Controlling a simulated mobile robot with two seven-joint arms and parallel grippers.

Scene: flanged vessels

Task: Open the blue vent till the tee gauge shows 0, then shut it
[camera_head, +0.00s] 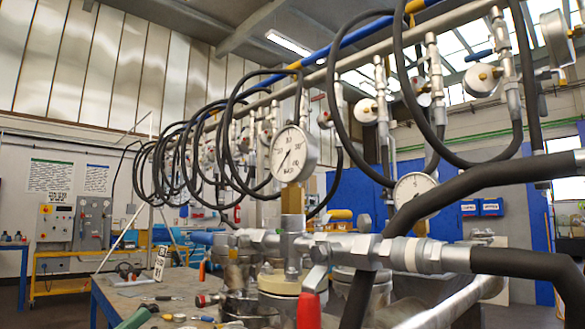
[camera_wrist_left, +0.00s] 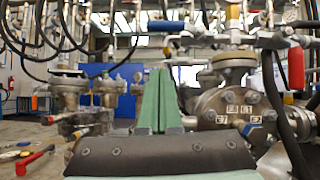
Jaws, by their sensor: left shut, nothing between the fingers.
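The tee gauge (camera_head: 293,153) is a round white dial on a brass stem above the metal tee (camera_head: 292,243). Its dark needle seems to point down and left; the figures are too small to read surely. The blue vent handle (camera_head: 201,238) sticks out to the left of the tee; a blue handle also shows at the top of the left wrist view (camera_wrist_left: 166,26). My left gripper (camera_head: 146,310) has green fingers, shut and empty, low at the bottom left, below and apart from the blue handle. Its fingers stand upright in the wrist view (camera_wrist_left: 160,75). My right gripper is not in view.
A red handle (camera_head: 308,311) hangs below the tee and shows at the right in the wrist view. Black hoses (camera_head: 480,190) run right of the tee. Flanged vessels (camera_wrist_left: 232,108) stand close by. A bench (camera_head: 120,300) holds loose tools.

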